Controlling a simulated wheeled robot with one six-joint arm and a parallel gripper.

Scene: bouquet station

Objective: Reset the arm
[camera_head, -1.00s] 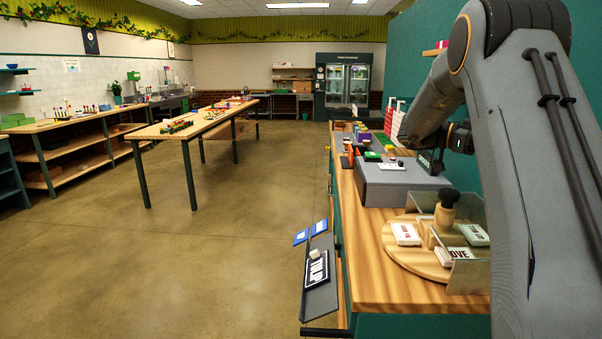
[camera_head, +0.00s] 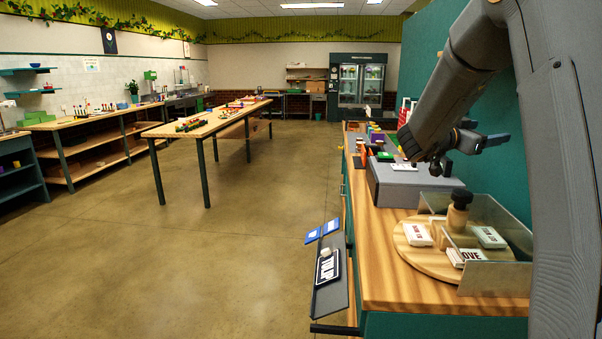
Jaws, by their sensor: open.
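My arm comes down from the top right. My gripper (camera_head: 472,150) is small and partly hidden by my own arm, above the back right part of the wooden counter (camera_head: 388,262). Its dark fingers are apart and I see nothing between them. It hangs above and a little right of a grey box (camera_head: 397,188), apparently clear of it.
A round wooden board (camera_head: 408,258) with a clear guard, a wooden stamp (camera_head: 458,214) and lettered blocks (camera_head: 417,234) is on the counter's near part. A grey tray (camera_head: 330,290) hangs off its left edge. A long table (camera_head: 185,130) stands left. Open floor lies between.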

